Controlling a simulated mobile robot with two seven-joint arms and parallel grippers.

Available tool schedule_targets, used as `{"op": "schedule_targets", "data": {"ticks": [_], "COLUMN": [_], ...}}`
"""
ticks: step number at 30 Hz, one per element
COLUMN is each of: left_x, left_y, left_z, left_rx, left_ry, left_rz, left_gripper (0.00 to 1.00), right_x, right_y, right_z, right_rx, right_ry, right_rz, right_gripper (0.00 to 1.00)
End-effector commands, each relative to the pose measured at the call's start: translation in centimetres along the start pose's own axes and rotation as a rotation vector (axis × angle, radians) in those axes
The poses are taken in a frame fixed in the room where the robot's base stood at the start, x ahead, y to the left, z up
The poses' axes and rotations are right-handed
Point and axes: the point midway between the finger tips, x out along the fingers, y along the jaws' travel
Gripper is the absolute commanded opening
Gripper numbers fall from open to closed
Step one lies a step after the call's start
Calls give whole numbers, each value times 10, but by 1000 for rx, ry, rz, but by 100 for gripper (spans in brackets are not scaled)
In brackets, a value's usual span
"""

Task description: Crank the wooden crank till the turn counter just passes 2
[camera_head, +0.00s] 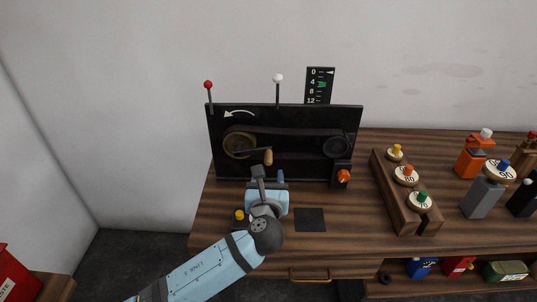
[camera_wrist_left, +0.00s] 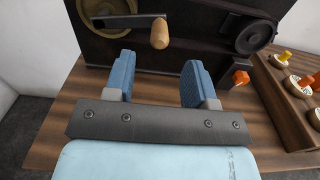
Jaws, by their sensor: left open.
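The wooden crank handle (camera_head: 268,157) sits on a dark crank arm that reaches right from the brass-coloured wheel (camera_head: 239,146) on the black panel (camera_head: 290,117). The handle also shows in the left wrist view (camera_wrist_left: 160,33), upright above the gap between the fingers. My left gripper (camera_head: 269,177) is open and empty just in front of and below the handle, apart from it; its two blue fingers show in the wrist view (camera_wrist_left: 157,78). A black scale (camera_head: 319,86) marked 0, 4, 8, 12 stands behind the panel, with a white pointer at 0 and a green mark below. My right gripper is not in view.
A dark belt runs to a black pulley (camera_head: 337,147). An orange knob (camera_head: 344,176) sits at the panel's lower right. A wooden block (camera_head: 392,200) with several numbered weights stands to the right on the table. A dark square (camera_head: 310,220) lies in front of the panel.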

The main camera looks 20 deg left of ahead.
Motion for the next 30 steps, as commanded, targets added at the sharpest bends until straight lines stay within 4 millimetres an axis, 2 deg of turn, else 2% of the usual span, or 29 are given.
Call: {"op": "schedule_targets", "data": {"ticks": [1,6,12,18,25,26,30], "left_x": [13,48,75,85,86,86,85], "left_y": [0,0,0,0,0,0,0], "left_z": [2,1,1,0,0,0,0], "left_rx": [2,0,-2,-3,-3,-3,-3], "left_ry": [-1,-1,0,1,1,1,1], "left_rz": [3,1,0,0,0,0,0], "left_gripper": [51,51,51,51,51,46,14], "right_x": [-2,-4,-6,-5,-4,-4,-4], "right_y": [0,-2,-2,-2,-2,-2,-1], "right_z": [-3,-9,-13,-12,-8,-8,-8], "right_rx": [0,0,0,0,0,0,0], "right_ry": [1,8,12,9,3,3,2], "right_rz": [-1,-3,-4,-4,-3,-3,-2], "right_gripper": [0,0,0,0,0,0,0]}}
